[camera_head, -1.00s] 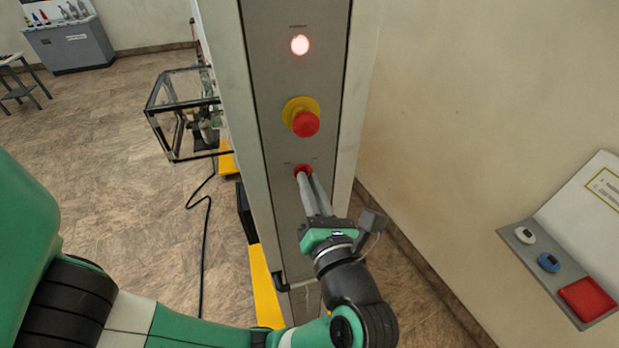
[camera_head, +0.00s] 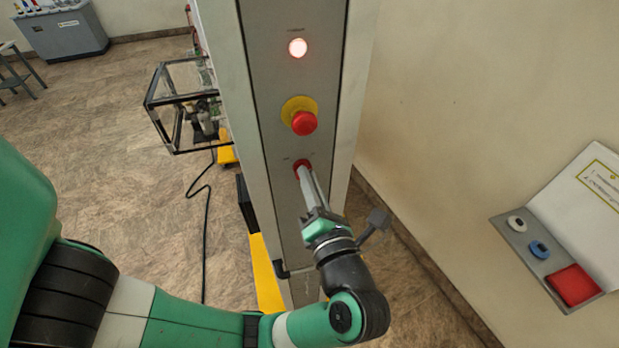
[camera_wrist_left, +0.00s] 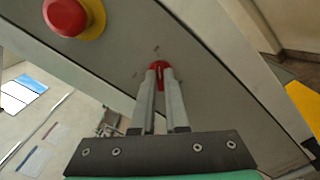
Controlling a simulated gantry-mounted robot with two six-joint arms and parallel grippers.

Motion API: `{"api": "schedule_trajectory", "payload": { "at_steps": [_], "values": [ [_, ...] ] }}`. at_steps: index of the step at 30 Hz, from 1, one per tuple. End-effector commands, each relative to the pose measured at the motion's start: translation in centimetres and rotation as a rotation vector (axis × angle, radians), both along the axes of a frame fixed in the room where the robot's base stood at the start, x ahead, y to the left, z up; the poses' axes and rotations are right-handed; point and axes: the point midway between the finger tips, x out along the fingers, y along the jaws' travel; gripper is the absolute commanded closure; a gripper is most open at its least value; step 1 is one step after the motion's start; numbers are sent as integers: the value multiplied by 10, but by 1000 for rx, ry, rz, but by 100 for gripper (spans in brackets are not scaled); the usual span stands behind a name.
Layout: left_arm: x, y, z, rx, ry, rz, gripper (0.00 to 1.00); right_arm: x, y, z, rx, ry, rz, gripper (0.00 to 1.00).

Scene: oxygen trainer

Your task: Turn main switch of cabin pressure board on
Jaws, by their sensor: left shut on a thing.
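The red main switch (camera_head: 301,167) sits on the narrow grey panel, below the emergency stop button. My left gripper (camera_head: 303,174) has its fingers at the switch and is shut on it. In the left wrist view the two fingers hold the red knob (camera_wrist_left: 160,68) between their tips, and the gripper looks rolled relative to the panel. The fingers hide part of the knob. The round lamp (camera_head: 297,47) at the top of the panel glows white-pink. My right gripper is not in view.
A red emergency stop button on a yellow base (camera_head: 304,122) juts out just above the switch. It also shows at upper left in the left wrist view (camera_wrist_left: 66,16). A glass-sided box (camera_head: 183,105) stands left of the cabinet. A small button panel (camera_head: 545,258) is at the right.

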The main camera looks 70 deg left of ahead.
Motion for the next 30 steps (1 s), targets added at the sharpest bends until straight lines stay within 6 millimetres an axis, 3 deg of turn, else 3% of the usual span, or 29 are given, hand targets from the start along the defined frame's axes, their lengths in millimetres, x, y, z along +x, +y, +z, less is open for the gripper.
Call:
{"api": "schedule_trajectory", "payload": {
  "at_steps": [3, 4, 9, 20, 23, 30],
  "values": [
    [0, 0, 0, 1, 0, 0, 100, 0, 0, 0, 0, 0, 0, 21],
    [0, 0, 0, 1, 0, 0, 86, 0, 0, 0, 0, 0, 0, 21],
    [0, 0, 0, 1, -1, -1, 58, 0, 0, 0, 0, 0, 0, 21],
    [0, -6, -1, 0, -2, -1, 58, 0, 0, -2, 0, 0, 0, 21],
    [0, -21, -1, 0, -3, -5, 58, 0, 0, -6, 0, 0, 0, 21],
    [-2, -79, -3, 1, -2, -6, 58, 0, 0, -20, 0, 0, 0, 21]
  ]
}}
